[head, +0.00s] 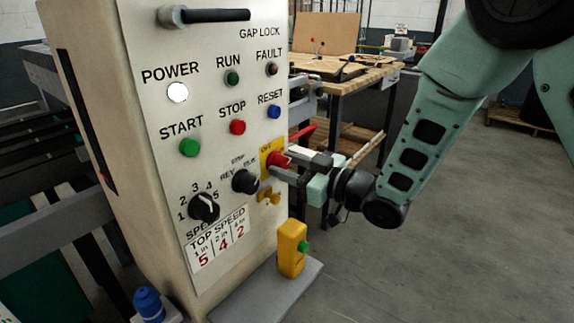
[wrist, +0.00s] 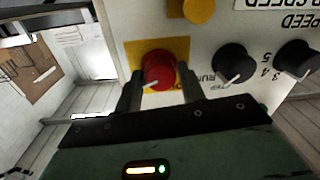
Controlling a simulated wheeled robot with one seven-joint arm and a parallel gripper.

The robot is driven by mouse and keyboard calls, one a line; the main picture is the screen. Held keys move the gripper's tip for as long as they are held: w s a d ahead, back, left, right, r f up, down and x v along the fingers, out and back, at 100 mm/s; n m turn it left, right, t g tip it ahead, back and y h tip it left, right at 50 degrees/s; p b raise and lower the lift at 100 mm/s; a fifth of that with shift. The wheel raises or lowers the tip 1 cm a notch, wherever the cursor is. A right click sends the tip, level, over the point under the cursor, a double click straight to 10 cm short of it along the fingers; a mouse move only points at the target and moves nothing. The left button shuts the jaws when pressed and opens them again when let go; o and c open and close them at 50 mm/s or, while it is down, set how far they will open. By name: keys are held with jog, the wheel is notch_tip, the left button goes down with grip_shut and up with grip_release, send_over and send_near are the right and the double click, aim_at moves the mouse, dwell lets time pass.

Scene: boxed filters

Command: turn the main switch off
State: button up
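The main switch is a red rotary knob (head: 279,160) on a yellow plate at the right edge of the machine's panel, with partly legible lettering above it. In the wrist view, which is upside down, the red knob (wrist: 158,69) sits in front of the yellow plate (wrist: 182,47). My gripper (head: 297,166) reaches in from the right with its fingertips at the knob. In the wrist view my gripper (wrist: 160,86) is open, one finger on each side of the knob. Narrow gaps seem to show; contact is unclear. The white POWER lamp (head: 177,92) is bright.
A black selector knob (head: 245,181) and a speed dial (head: 204,207) are left of the switch. A small yellow padlock-like part (head: 268,195) hangs just below it. A yellow box with a green button (head: 292,248) stands lower down.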

jog(key=c, duration=0.5)
jog(key=shift+f+n+b, duration=0.15)
jog(key=shift+n+b, duration=0.25)
jog(key=shift+b, duration=0.15)
jog(key=n+b, duration=0.2)
jog(key=b, duration=0.1)
jog(key=shift+f+n+b, duration=0.15)
jog(key=shift+n+b, duration=0.15)
jog(key=shift+b, duration=0.05)
jog(key=n+b, duration=0.4)
jog(key=b, duration=0.2)
jog(key=shift+n, duration=0.3)
jog(key=n+h+b, duration=0.1)
jog(key=n+b, duration=0.4)
jog(key=b, duration=0.2)
jog(key=shift+s, duration=0.1)
jog(key=n+b, duration=0.2)
jog(key=b, duration=0.1)
jog(key=shift+b, duration=0.35)
jog(key=n+b, duration=0.2)
jog(key=shift+r+b, duration=0.2)
jog(key=shift+b, duration=0.1)
jog(key=shift+a+n, duration=0.1)
jog(key=shift+n, duration=0.2)
